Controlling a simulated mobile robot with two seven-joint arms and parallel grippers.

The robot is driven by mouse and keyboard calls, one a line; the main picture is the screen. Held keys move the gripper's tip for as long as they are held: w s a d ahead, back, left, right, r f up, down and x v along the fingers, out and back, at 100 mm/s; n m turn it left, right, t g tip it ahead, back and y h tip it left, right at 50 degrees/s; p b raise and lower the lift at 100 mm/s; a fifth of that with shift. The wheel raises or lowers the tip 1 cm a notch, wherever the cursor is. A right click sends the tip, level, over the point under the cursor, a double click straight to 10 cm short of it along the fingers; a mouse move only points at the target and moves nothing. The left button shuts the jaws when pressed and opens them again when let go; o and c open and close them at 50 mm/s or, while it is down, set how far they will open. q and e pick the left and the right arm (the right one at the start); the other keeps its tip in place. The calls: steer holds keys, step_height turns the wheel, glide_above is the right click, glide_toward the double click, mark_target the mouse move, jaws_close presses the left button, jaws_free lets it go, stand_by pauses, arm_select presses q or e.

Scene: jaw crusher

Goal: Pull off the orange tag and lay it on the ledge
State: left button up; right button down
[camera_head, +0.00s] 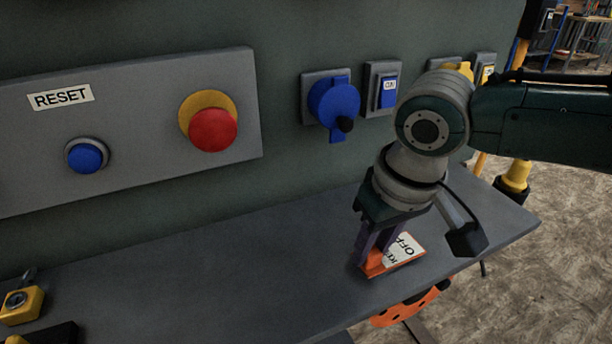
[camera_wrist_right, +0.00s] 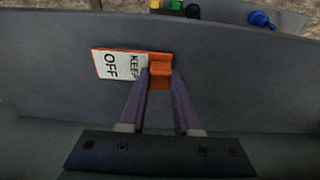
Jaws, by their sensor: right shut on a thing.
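The orange tag (camera_head: 404,254) has a white label reading "KEEP OFF" and lies at or just above the grey ledge (camera_head: 230,275), near its right part. In the right wrist view the tag (camera_wrist_right: 120,66) shows with its orange end between my fingers. My right gripper (camera_head: 372,262) points down and is shut on that orange end; it also shows in the right wrist view (camera_wrist_right: 160,78). I cannot tell whether the tag touches the ledge. My left gripper is not in view.
On the panel are a blue reset button (camera_head: 87,156), a red stop button (camera_head: 212,130), a blue rotary switch (camera_head: 334,104) and a small blue switch (camera_head: 388,92). A yellow padlock (camera_head: 22,303) lies at the ledge's left end. The ledge's middle is clear.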

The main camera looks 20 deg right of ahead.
steer(key=shift+f+b, duration=0.3)
steer(key=shift+f, duration=0.2)
steer(key=c, duration=0.5)
jaws_free()
steer(key=shift+c, duration=0.2)
steer(key=shift+r, duration=0.1)
step_height(320, 180, up, 10)
steer(key=s+p, duration=0.2)
steer(key=p, duration=0.2)
steer(key=s+a+r+n+y+p, duration=0.2)
steer(key=s+a+r+n+p, duration=0.1)
steer(key=s+a+r+p, duration=0.6)
steer(key=s+d+r+m+t+h+p, duration=0.1)
steer(key=s+d+r+m+h+p, duration=0.1)
steer(key=s+d+r+p, duration=0.65)
step_height(320, 180, up, 36)
steer(key=p, duration=3.7)
steer(key=shift+s+a+r, duration=0.25)
steer(key=shift+s+a, duration=0.05)
steer(key=shift+a, duration=0.15)
